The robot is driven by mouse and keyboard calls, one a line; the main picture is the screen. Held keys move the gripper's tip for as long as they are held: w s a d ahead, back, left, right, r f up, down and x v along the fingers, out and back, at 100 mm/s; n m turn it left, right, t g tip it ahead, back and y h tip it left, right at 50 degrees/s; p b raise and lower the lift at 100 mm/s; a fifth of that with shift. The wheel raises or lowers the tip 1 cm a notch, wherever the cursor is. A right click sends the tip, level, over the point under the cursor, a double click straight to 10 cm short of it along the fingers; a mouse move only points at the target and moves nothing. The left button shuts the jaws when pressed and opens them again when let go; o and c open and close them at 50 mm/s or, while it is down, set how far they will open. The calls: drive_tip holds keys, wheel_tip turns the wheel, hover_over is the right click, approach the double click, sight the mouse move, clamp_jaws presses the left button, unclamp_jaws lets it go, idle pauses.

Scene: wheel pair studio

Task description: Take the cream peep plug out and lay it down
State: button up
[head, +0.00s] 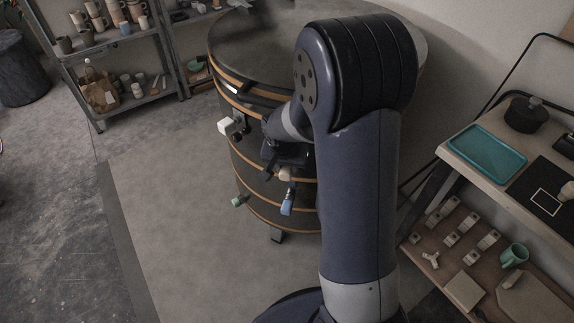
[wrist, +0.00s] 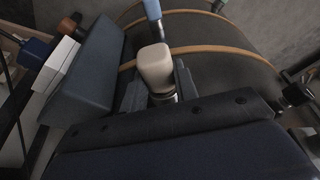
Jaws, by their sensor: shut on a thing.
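The cream peep plug (wrist: 155,67) is a rounded cream block with a darker stem below it in the wrist view. My gripper (wrist: 160,92) is shut on it, with a finger on each side. In the head view the cream plug (head: 285,174) shows just under my dark gripper (head: 287,158), beside the front wall of the round kiln (head: 246,163). I cannot tell whether its stem is still in the kiln's hole. My arm hides part of the kiln.
A blue plug (head: 288,202) and a green plug (head: 238,201) stick out of the kiln lower down. A white block (head: 228,127) juts out at upper left. At right, a table holds a teal tray (head: 486,153), a black mat (head: 540,196) and a dark pot (head: 526,115).

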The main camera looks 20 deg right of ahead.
sight(283, 179)
drive_tip(key=shift+s+a+b, duration=0.2)
drive_tip(key=shift+s+a, duration=0.1)
drive_tip(key=shift+s, duration=0.25)
drive_tip(key=shift+s+a+b, duration=0.2)
drive_tip(key=shift+s+a, duration=0.1)
drive_tip(key=shift+s, duration=0.2)
drive_tip(key=shift+s+a+b, duration=0.35)
drive_tip(key=shift+s+a, duration=0.15)
drive_tip(key=shift+s, duration=0.35)
